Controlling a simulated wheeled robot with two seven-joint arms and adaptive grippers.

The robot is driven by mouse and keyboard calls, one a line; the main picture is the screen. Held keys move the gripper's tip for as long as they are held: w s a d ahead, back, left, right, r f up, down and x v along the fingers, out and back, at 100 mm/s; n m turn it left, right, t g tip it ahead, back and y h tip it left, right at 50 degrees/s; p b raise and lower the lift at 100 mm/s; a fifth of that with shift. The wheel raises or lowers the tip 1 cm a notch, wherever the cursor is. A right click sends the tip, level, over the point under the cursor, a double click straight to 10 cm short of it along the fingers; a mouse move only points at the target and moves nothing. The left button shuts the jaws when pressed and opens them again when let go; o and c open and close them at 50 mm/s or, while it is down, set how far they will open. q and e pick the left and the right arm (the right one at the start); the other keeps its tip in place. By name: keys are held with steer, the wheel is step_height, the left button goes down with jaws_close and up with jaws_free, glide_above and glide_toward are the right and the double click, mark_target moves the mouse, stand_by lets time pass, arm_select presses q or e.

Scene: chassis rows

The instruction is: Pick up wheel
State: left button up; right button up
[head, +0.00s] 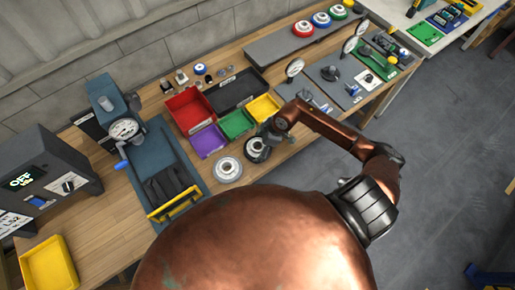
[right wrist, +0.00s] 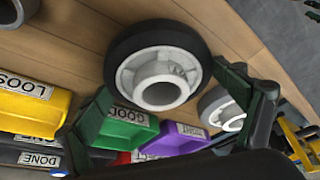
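A wheel with a black tyre and pale hub (head: 257,150) is near the table's front edge, and it shows large in the right wrist view (right wrist: 158,65). My right gripper (head: 270,134) is over this wheel. In the right wrist view its fingers (right wrist: 165,82) are spread wide, with a tip close to either side of the tyre. I cannot tell whether they touch it. A pale grey wheel (head: 228,169) lies just left of it, partly hidden by a finger in the right wrist view (right wrist: 222,108). My left gripper is not in view.
Behind the wheels are purple (head: 208,141), green (head: 236,124), yellow (head: 263,107), red (head: 190,111) and black (head: 237,90) bins. A blue fixture with a dial (head: 124,129) stands left. Gauges (head: 294,67) and a grey board (head: 292,42) are farther right.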

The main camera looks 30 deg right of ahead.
steer(key=c, duration=0.9)
steer(key=shift+r, duration=0.1)
steer(key=shift+c, duration=0.2)
